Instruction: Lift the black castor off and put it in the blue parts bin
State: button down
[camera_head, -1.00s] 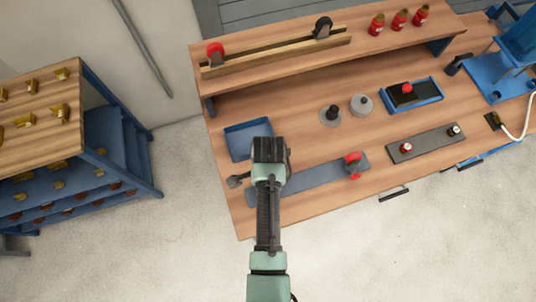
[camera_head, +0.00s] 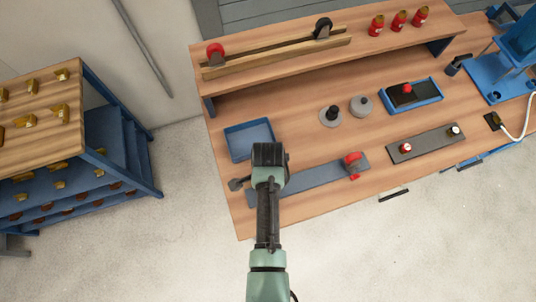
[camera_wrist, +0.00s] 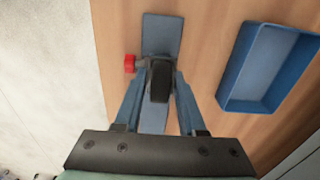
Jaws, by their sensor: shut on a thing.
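The black castor (camera_wrist: 160,82) is between the two blue fingers of my gripper (camera_wrist: 159,70) in the wrist view, and the gripper is shut on it. It shows over a blue-grey strip (camera_wrist: 162,32); I cannot tell whether it still touches the strip. A red block (camera_wrist: 130,63) shows just left of the fingers. In the head view my gripper (camera_head: 268,158) hides the castor and part of the strip (camera_head: 315,178). The blue parts bin (camera_head: 236,151) lies behind the gripper and looks empty; it also shows in the wrist view (camera_wrist: 232,62), right of the fingers.
A red castor (camera_head: 352,160) stands at the strip's right end. Grey round weights (camera_head: 330,118) stand mid-bench. Another black castor (camera_head: 322,27) sits on a rail on the raised shelf (camera_head: 270,68). A rack (camera_head: 120,150) stands at left.

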dwell(0.3)
notch_tip(320, 180, up, 10)
jog(key=shift+f+b, duration=0.25)
jog(key=shift+b, duration=0.1)
jog(key=shift+r, duration=0.25)
jog(key=shift+s, duration=0.1)
